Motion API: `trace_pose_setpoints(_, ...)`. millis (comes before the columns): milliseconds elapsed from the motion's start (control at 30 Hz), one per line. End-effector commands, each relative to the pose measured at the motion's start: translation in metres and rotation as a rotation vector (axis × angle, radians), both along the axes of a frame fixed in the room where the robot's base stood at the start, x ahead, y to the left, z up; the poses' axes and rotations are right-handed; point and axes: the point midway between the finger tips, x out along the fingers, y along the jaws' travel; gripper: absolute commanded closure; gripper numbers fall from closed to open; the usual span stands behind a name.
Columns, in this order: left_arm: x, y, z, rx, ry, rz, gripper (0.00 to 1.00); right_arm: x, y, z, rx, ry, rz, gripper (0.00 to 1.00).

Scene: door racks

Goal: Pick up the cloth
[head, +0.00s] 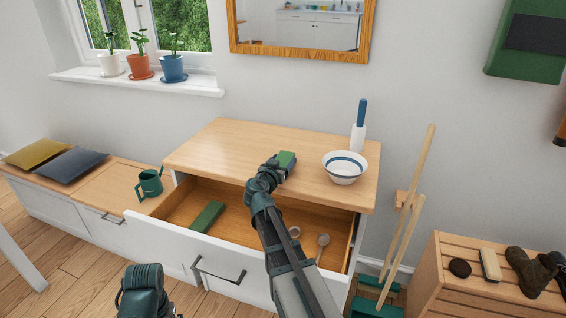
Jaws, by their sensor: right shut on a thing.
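My right gripper (281,164) is over the top of the wooden dresser (225,141), near its middle. It is shut on a small green piece that looks like the cloth (288,157). Most of that piece is hidden by the gripper, and I cannot tell whether it touches the dresser top. Part of my left arm shows at the bottom left, but its gripper is not visible.
The dresser's drawer (180,237) is open, with a green block-like thing (207,217), a round roll (294,232) and a spoon (322,243) inside. A bowl (345,168) and a blue-handled brush (360,125) stand right of my gripper. A green watering can (150,184) stands left.

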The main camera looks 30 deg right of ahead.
Motion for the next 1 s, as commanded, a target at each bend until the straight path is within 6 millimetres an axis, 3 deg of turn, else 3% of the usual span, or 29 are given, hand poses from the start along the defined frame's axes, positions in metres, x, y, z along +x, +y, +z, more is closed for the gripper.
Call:
trace_pose_setpoints(300,0.000,0.000,0.038,0.000,0.000,0.000,0.00,0.000,0.000,0.038,0.000,0.000,0.000,0.94)
trace_pose_setpoints(700,0.000,0.000,0.041,0.000,0.000,0.000,0.00,-0.057,0.083,0.041,0.000,0.000,0.004,0.94)
trace_pose_setpoints(1000,0.000,0.000,0.045,0.000,0.000,0.000,0.00,-0.083,0.123,0.045,-0.001,0.000,0.002,0.94)
